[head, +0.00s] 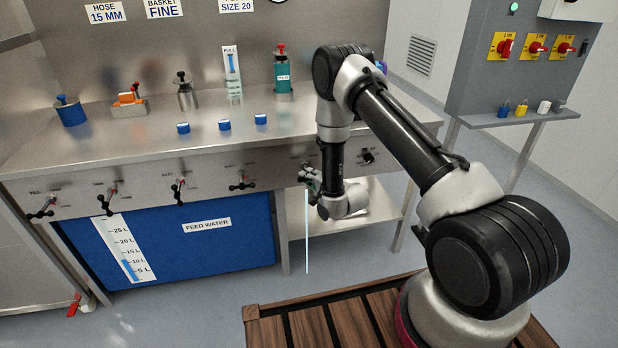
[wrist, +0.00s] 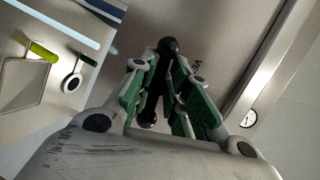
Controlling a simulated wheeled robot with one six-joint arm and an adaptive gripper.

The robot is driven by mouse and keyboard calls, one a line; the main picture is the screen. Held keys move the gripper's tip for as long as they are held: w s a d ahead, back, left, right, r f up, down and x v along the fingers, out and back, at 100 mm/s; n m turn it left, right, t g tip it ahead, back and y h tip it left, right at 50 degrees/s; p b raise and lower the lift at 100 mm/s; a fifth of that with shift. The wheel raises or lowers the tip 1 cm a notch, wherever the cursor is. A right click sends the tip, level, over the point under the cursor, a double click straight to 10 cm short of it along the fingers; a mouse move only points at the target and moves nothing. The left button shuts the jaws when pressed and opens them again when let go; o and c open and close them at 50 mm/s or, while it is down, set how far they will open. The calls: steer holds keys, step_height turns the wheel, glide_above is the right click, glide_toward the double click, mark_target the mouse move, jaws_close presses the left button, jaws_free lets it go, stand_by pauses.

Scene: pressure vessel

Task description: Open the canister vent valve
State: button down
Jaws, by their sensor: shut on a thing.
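My gripper (head: 311,180) is at the front panel of the steel bench, toward its right end. In the wrist view my gripper (wrist: 165,75) has its green-lined fingers closed around a black valve handle (wrist: 168,47) with round knobs at its ends. A label beside the handle is partly visible and seems to read "VE". In the head view the gripper and arm mostly hide this valve. A thin pale vertical line (head: 307,235) runs from just below the gripper down toward the floor; I cannot tell whether it is a jet.
Several similar black-handled valves, one of them here (head: 241,181), line the panel to the left. A small black gauge or knob (head: 367,157) sits right of my arm. The bench top (head: 140,150) carries small blue blocks and a green canister (head: 282,73). A blue feed water tank (head: 180,255) is below.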

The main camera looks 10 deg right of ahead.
steer(key=n, duration=0.1)
steer(key=n+h, duration=0.2)
steer(key=shift+s+f+g, duration=0.25)
steer(key=shift+f+g, duration=0.1)
steer(key=shift+g, duration=0.05)
steer(key=n+h, duration=0.2)
steer(key=shift+d+n, duration=0.1)
steer(key=shift+n, duration=0.2)
steer(key=shift+f+n+h, duration=0.1)
steer(key=shift+n+h, duration=0.8)
steer(key=shift+n, duration=0.2)
steer(key=shift+d+n+h, duration=0.15)
steer(key=shift+n+h, duration=0.95)
steer(key=c, duration=1.5)
jaws_free()
steer(key=shift+d, duration=0.1)
steer(key=shift+w, duration=0.1)
steer(key=shift+r, duration=0.2)
